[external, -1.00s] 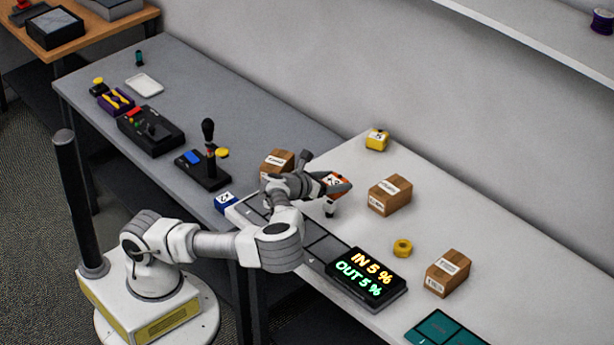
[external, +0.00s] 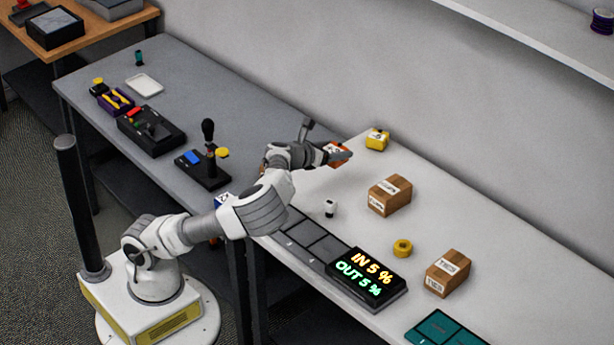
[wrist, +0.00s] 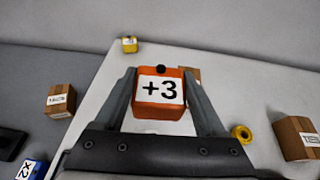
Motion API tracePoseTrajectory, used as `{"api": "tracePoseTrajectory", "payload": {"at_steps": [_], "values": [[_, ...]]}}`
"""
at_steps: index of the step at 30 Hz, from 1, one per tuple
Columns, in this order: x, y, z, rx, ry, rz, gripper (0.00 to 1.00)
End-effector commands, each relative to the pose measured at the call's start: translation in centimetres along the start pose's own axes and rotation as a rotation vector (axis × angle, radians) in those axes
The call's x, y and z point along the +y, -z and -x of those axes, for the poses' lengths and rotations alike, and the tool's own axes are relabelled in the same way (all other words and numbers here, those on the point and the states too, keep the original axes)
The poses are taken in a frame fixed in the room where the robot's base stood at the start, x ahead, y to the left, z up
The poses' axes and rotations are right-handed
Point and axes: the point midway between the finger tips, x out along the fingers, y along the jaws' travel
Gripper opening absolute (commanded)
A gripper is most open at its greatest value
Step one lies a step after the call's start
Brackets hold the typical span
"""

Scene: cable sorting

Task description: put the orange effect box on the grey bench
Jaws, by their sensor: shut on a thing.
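The orange effect box (external: 336,149) is between the fingers of my gripper (external: 329,146) in the external view, partly covered by a finger. In the wrist view, the orange box (wrist: 160,113) shows a white +3 label and a dark knob on top. My gripper (wrist: 160,84) is shut on it, one finger on each side. It appears held above the white bench (external: 470,240), near the junction of the two benches. The grey bench (external: 230,115) stretches to the left in the external view; it also shows in the wrist view (wrist: 25,75).
A yellow box (external: 377,139) is near the wall. Brown cartons (external: 390,195) and a yellow ring (external: 402,248) stand on the white bench. A black unit with a joystick (external: 205,170) and a blue box (wrist: 32,169) are on the grey bench. Its back middle is clear.

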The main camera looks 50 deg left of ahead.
Motion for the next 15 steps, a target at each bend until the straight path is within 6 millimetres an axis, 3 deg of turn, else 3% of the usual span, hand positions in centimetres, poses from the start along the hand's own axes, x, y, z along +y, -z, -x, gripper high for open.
{"api": "tracePoseTrajectory", "payload": {"at_steps": [5,10,15], "values": [[3.4,3.1,-4.5,0.000,-0.094,0.037,0.07],[8.3,6.0,-9.7,-0.002,-0.227,0.091,0.07],[13.4,6.2,-13.3,-0.006,-0.372,0.150,0.07]]}}
